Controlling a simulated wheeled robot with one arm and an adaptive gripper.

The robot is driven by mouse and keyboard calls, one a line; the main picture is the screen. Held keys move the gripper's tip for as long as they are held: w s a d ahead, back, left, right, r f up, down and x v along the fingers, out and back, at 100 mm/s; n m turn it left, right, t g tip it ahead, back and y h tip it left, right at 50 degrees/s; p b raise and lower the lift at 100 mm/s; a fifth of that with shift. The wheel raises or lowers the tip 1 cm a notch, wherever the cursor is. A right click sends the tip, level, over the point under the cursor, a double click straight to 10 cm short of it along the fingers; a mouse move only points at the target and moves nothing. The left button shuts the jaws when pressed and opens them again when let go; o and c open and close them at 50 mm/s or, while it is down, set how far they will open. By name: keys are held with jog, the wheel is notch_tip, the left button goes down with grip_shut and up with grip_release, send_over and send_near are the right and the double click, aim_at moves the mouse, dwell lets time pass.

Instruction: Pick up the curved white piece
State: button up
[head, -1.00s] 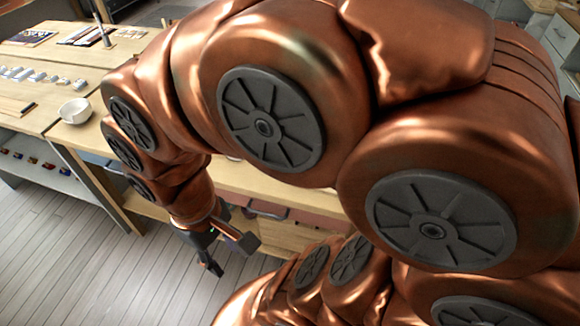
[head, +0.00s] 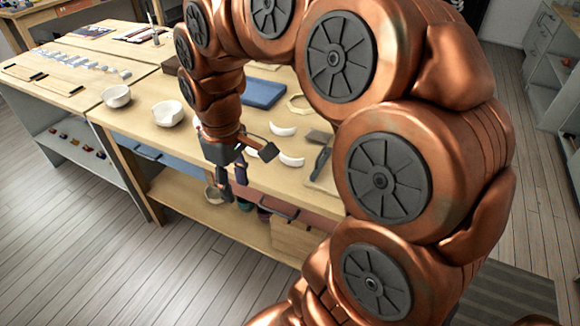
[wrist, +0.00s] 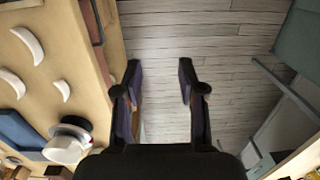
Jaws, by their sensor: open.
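Curved white pieces lie apart on the wooden table. In the head view one is at the back (head: 283,130) and another nearer the front edge (head: 291,160). The wrist view shows three at the left: an upper one (wrist: 28,45), a lower left one (wrist: 12,83) and a small one (wrist: 63,90). Which one the task means I cannot tell. My gripper (head: 233,183) is open and empty, pointing down in front of the table's front edge. In the wrist view its fingers (wrist: 160,72) stand apart above the floor, to the right of the pieces. My arm hides part of the table.
White bowls (head: 117,96) (head: 167,113) stand to the left on the table (head: 150,135). A blue slab (head: 264,93) and an octagonal frame (head: 300,104) lie behind the pieces. A lower shelf (head: 185,195) is under the tabletop. The floor in front (head: 120,270) is clear.

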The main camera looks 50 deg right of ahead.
jog(key=w+d+f+b, duration=0.2)
jog(key=w+d, duration=0.3)
jog(key=d, duration=0.1)
jog(key=b, duration=0.3)
send_over(289, 158)
jog(key=shift+n+t, duration=0.4)
notch_tip(289, 158, down, 6)
jog(key=shift+s+f, duration=0.1)
jog(key=shift+f, duration=0.05)
jog(key=shift+d+f, duration=0.15)
jog(key=shift+f, duration=0.35)
jog(key=shift+f+p, duration=0.35)
jog(key=shift+f, duration=3.05)
grip_shut()
